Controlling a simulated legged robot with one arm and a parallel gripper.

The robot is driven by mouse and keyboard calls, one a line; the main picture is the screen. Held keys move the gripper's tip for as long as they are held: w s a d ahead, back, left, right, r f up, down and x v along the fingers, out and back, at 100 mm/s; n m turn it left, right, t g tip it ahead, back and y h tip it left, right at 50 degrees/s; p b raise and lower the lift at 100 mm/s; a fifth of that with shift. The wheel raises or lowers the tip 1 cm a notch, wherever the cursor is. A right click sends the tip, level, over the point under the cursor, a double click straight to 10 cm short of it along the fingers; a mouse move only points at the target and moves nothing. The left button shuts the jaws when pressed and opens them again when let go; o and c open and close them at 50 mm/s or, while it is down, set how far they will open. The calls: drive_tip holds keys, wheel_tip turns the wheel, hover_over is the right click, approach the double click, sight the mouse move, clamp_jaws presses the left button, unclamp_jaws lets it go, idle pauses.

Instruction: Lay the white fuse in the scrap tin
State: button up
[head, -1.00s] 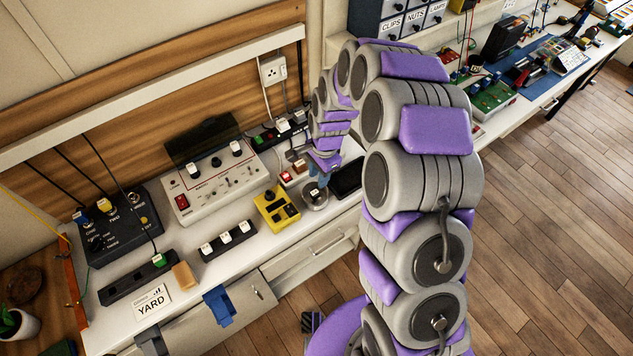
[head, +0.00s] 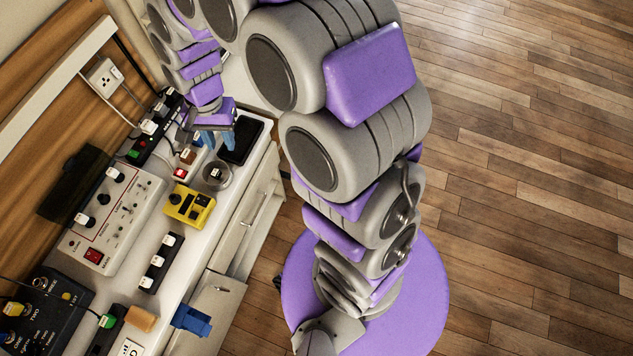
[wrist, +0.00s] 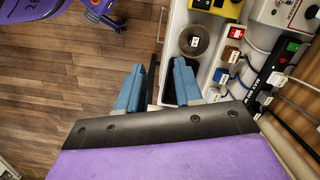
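The scrap tin (head: 227,181), a round grey open dish, stands on the bench between the yellow box and the black slab. A small white block, seemingly the white fuse (head: 215,173), lies inside it. In the wrist view the tin (wrist: 206,47) is above the right finger, with the white fuse (wrist: 194,41) in its middle. My gripper (head: 214,140) is beyond the tin in the head view, apart from it. In the wrist view its blue fingers (wrist: 157,88) are spread, with nothing seen held between them.
A black slab (head: 242,141) lies beside the tin at the bench edge. Red (wrist: 236,32), brown (wrist: 231,55) and blue (wrist: 221,76) blocks stand near it. A yellow box (head: 190,205) and a black strip with white plugs (head: 160,262) are on the bench. Open floor lies right.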

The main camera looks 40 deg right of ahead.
drive_tip(key=s+d+r+n, duration=0.2)
drive_tip(key=s+d+r, duration=0.1)
drive_tip(key=s, duration=0.5)
drive_tip(key=s+d+r+n, duration=0.2)
drive_tip(key=s+r+n, duration=0.1)
drive_tip(key=s, duration=0.6)
drive_tip(key=s+d+r+n+h, duration=0.1)
drive_tip(key=s+d+r+n, duration=0.1)
drive_tip(key=s, duration=0.6)
drive_tip(key=shift+s+d+r+g, duration=0.3)
drive_tip(key=shift+d+r, duration=0.55)
drive_tip(key=shift+r, duration=0.1)
drive_tip(key=shift+a+n, duration=0.1)
drive_tip(key=shift+n, duration=0.2)
